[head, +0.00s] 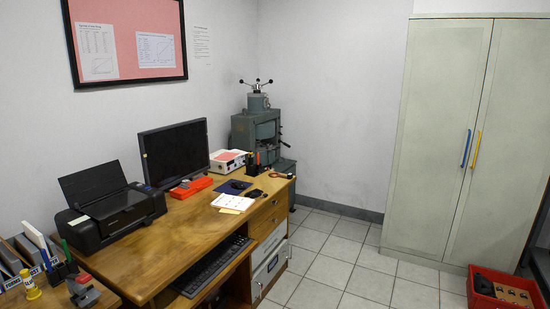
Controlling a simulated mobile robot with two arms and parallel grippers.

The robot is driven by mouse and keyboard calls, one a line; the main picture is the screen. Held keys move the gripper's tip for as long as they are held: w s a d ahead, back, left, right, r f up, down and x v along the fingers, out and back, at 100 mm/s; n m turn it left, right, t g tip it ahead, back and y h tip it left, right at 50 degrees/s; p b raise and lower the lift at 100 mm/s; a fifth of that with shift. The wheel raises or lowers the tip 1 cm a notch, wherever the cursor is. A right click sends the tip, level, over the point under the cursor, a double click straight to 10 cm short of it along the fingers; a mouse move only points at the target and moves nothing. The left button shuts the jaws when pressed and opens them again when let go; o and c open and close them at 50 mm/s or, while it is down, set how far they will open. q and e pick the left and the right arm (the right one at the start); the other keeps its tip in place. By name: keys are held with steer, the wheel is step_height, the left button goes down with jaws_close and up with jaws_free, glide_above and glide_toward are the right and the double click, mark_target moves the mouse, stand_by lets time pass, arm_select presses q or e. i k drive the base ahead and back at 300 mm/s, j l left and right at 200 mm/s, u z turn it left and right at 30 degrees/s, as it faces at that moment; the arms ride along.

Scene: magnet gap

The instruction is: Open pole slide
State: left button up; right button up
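I cannot make out a part that is clearly the pole slide. A grey-green machine (243,131) with a spoked handle (257,85) on top stands in the far corner, behind the desk's far end. A lever sticks out at its right side. Its lower part is partly hidden by the desk and things on it. Whether any slide on it is open or shut is too small to tell. Neither of my grippers is in view.
A wooden desk (190,225) runs along the left wall with a printer (118,213), monitor (175,152) and white-and-red box (228,160). A pale cabinet (435,140) stands shut at right. A red crate (482,298) sits before it. The tiled floor (345,250) between is clear.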

mark_target(270, 147)
steer(key=i+l+z, duration=0.25)
steer(key=i, duration=0.45)
steer(key=i+z, duration=0.3)
steer(key=i, duration=0.4)
steer(key=i+z, duration=0.15)
steer(key=i, duration=0.85)
steer(key=i+j+z, duration=0.1)
steer(key=i, duration=0.95)
steer(key=i+u, duration=0.25)
steer(key=i, duration=0.2)
steer(key=i+u, duration=0.25)
steer(key=i, duration=0.2)
steer(key=i+l+u, duration=0.25)
steer(key=i, duration=0.15)
steer(key=i+l+u, duration=0.25)
steer(key=i, duration=0.15)
